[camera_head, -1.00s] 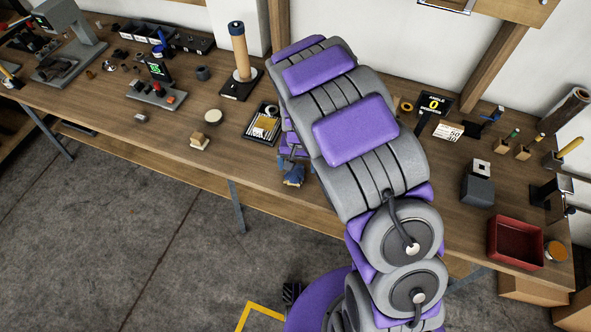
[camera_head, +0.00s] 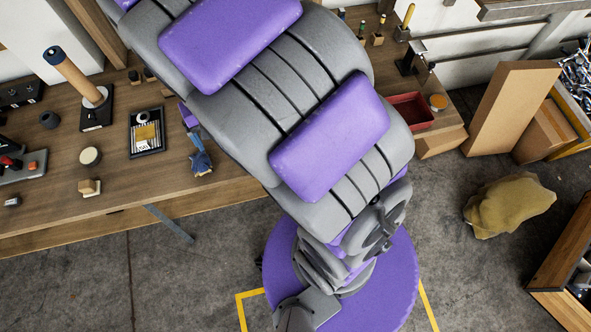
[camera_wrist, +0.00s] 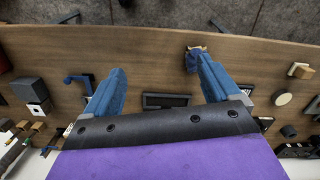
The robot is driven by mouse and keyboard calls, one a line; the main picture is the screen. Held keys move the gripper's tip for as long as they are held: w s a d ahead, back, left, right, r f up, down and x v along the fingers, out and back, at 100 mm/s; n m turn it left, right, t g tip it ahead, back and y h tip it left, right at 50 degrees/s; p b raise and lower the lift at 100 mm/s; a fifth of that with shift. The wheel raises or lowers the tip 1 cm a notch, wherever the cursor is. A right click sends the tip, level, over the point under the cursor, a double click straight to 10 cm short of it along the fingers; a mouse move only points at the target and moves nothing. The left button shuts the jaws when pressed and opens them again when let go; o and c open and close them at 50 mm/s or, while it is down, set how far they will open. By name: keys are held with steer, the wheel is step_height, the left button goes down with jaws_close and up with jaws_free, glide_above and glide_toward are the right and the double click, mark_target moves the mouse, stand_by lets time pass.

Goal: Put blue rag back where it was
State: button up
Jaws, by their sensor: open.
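The blue rag (camera_wrist: 192,60) shows in the wrist view as a small crumpled blue patch with a pale bit, close to the table's front edge. My gripper (camera_wrist: 160,66) is open, its two blue fingers spread wide above the wooden table (camera_wrist: 145,50). The right fingertip is at the rag and partly covers it; whether they touch I cannot tell. Nothing shows held between the fingers. In the head view a blue shape (camera_head: 201,160) shows beside my arm at the table's front edge; finger and rag are hard to tell apart there. My arm hides much of the table.
A dark tray with a yellow item (camera_head: 147,132), a pale disc (camera_head: 90,156) and a small wooden block (camera_head: 89,187) stand left of the blue shape. A red bin (camera_head: 410,112) is at the right end. A brown sack (camera_head: 509,204) lies on the floor.

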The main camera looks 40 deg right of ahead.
steer(key=s+d+r, duration=0.2)
steer(key=s, duration=0.5)
steer(key=s+d+r, duration=0.2)
steer(key=s+r, duration=0.1)
steer(key=s, duration=0.4)
steer(key=s+d+r+n, duration=0.1)
steer(key=s+d+r, duration=0.1)
steer(key=s, duration=0.6)
steer(key=shift+r+g, duration=0.4)
steer(key=shift+r, duration=0.35)
steer(key=shift+d, duration=0.15)
